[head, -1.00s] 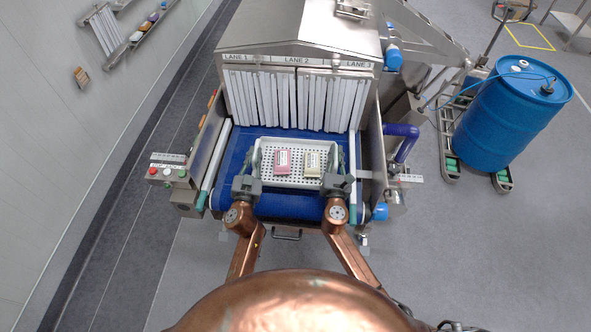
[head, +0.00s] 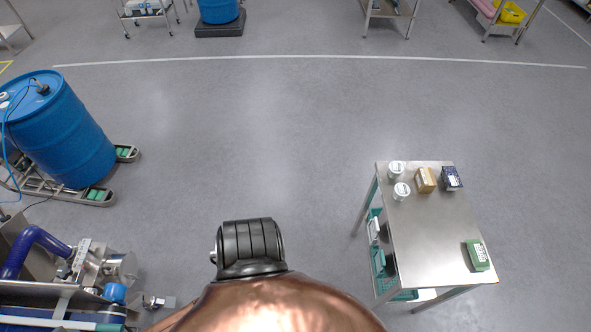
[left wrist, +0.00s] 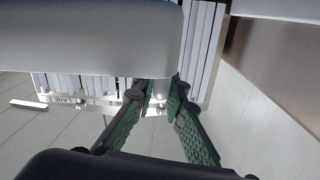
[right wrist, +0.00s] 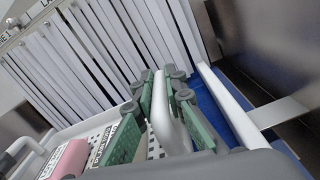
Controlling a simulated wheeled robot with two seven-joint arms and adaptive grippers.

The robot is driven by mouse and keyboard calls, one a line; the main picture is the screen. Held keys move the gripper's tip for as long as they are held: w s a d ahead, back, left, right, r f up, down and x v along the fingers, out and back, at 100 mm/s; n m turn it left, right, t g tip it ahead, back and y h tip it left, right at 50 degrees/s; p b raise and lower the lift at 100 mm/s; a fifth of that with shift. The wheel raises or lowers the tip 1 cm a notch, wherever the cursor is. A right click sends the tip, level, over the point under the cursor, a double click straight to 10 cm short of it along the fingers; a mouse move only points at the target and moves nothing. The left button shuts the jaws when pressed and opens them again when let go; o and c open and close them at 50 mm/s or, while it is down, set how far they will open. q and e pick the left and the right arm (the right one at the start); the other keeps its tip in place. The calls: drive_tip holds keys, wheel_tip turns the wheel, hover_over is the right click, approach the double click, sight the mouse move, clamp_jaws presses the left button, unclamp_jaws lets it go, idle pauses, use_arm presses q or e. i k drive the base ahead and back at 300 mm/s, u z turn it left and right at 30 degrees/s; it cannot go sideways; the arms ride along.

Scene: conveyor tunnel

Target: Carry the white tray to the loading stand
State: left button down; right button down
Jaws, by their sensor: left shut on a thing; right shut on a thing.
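The white tray (right wrist: 153,147) shows in the right wrist view, with a pink pack (right wrist: 66,160) and a labelled pack (right wrist: 104,148) in it. My right gripper (right wrist: 161,88) is shut on the tray's white handle (right wrist: 166,125). My left gripper (left wrist: 157,95) has its fingers close together on a pale part, which looks like the tray's other handle; the tray is mostly hidden there. A steel stand (head: 425,225), apparently the loading stand, is at the right of the head view, away from the grippers. Neither gripper shows in the head view.
White strip curtains (right wrist: 100,45) hang before the tray, above the blue belt (right wrist: 215,95). The stand bears two white tubs (head: 401,191), a gold box (head: 425,180), a dark box (head: 452,178) and a green box (head: 477,255). A blue drum (head: 65,130) stands left. Open floor lies between.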

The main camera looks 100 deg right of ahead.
sight(424, 243)
drive_tip(key=k, duration=0.95)
drive_tip(key=z, duration=1.6)
drive_tip(key=i, duration=1.9)
drive_tip(key=z, duration=2.15)
